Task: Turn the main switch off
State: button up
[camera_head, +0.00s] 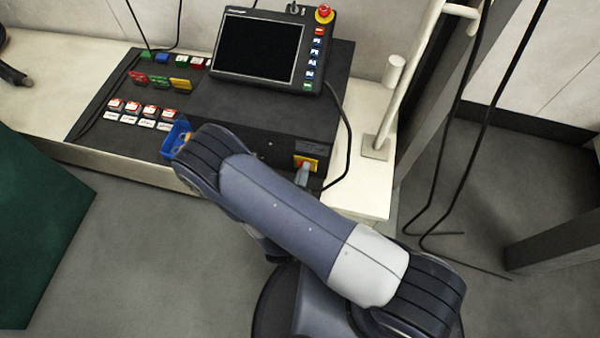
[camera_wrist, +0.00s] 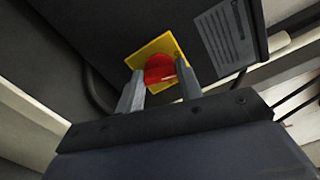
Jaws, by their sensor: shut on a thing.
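The main switch is a red knob (camera_wrist: 160,69) on a yellow plate (camera_wrist: 151,47), on the front face of the dark control console. In the wrist view my gripper (camera_wrist: 159,78) has one finger on each side of the red knob and is shut on it. The plate looks tilted in this view. In the head view the yellow plate (camera_head: 308,162) shows at the console's front right, with a grey finger of my gripper (camera_head: 303,174) in front of it. My arm hides most of the gripper there, and the knob's exact angle is hard to tell.
A white post (camera_head: 393,100) rises right of the console. A black cable (camera_head: 347,140) hangs near the switch.

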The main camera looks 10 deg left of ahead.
jog(key=shift+r+n, duration=0.1)
jog(key=shift+n, duration=1.4)
jog(key=o, duration=1)
jog(key=shift+s, duration=0.15)
jog(key=shift+s+a+p, duration=0.15)
jog(key=shift+s+p, duration=0.25)
jog(key=shift+s, duration=1.35)
jog(key=shift+s+a+p, duration=0.2)
jog(key=shift+s+p, duration=0.2)
jog(key=shift+s, duration=1.4)
jog(key=shift+s+a+p, duration=0.15)
jog(key=shift+s+p, duration=0.25)
jog(key=shift+s, duration=1.35)
jog(key=shift+w, duration=0.15)
jog(key=shift+w+d+b, duration=0.15)
jog(key=shift+w+b, duration=0.2)
jog(key=shift+w, duration=1.4)
jog(key=shift+w+d+b, duration=0.2)
jog(key=shift+w+b, duration=0.15)
jog(key=shift+w, duration=1.45)
jog(key=shift+w+d+b, duration=0.15)
jog(key=shift+w+b, duration=0.2)
jog(key=shift+w, duration=1.4)
